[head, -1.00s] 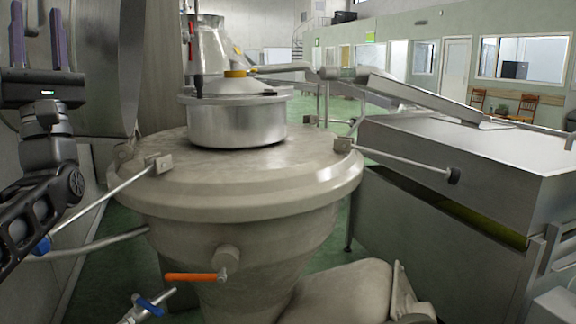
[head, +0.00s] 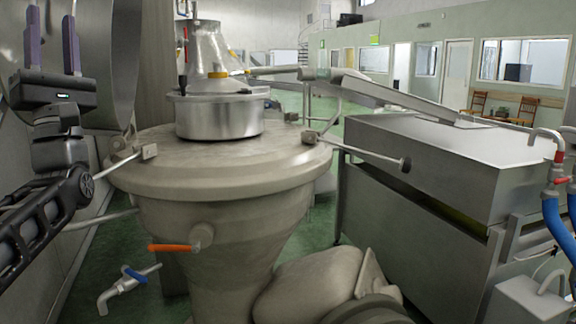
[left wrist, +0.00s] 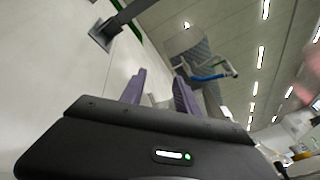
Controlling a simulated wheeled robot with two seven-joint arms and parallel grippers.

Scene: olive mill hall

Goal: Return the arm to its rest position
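My left gripper (head: 52,45) is raised at the left edge of the head view, its two purple fingers pointing up. The fingers stand apart with nothing between them. They also show in the left wrist view (left wrist: 158,92), spread and empty. My black left arm (head: 45,215) comes in from the left edge, beside the large steel machine. My right gripper is in neither view.
A round steel machine (head: 215,180) with a wide lid stands close in front, carrying a metal pot (head: 218,117). An orange-handled valve (head: 170,248) sticks out of its front. A steel box machine (head: 430,150) and blue hoses (head: 558,235) stand right. Green floor shows between.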

